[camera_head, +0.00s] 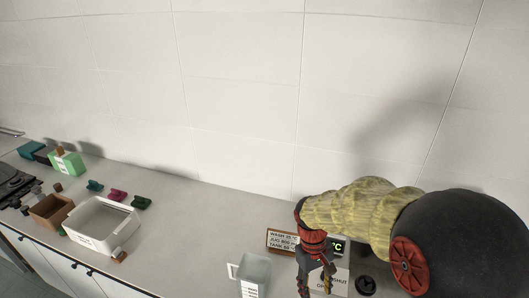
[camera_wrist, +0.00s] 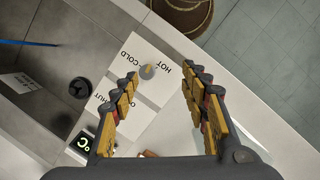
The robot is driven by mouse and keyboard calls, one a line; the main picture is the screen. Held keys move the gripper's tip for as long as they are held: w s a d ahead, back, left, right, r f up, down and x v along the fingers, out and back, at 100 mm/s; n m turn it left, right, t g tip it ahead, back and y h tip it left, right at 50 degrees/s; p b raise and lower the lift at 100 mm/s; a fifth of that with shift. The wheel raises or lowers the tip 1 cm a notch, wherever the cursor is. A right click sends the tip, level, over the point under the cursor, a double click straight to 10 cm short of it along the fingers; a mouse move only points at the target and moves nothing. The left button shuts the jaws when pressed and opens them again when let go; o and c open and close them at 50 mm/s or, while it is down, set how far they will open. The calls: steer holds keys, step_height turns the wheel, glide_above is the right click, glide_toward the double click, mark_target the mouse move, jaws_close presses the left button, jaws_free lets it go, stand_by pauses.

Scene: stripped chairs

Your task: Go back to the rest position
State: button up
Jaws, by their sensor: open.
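My gripper (camera_head: 316,279) hangs at the lower right of the head view, above the right part of the counter. In the wrist view my gripper (camera_wrist: 164,112) has its two fingers spread apart with nothing between them. Below it is a white panel (camera_wrist: 151,48) with a knob (camera_wrist: 147,72) marked HOT and COLD. My arm, wrapped in yellowish cloth, reaches in from the right in the head view and hides part of the counter.
A clear jug (camera_head: 254,273) stands just left of my gripper. A sign (camera_head: 282,241) and a display (camera_head: 338,247) are behind it. A white tub (camera_head: 104,222), a brown box (camera_head: 51,210) and a green box (camera_head: 67,163) stand at the left. The counter's middle (camera_head: 190,225) is clear.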

steer(key=s+d+r+m+t+y+b, duration=0.1)
steer(key=s+d+r+m+t+b, duration=0.2)
steer(key=s+r+t+b, duration=0.5)
steer(key=s+r+m+b, duration=0.1)
steer(key=s+r+b, duration=0.1)
steer(key=s+r, duration=0.1)
steer(key=shift+s+d, duration=0.4)
steer(key=shift+s, duration=0.4)
steer(key=shift+f, duration=0.1)
stand_by(0.8)
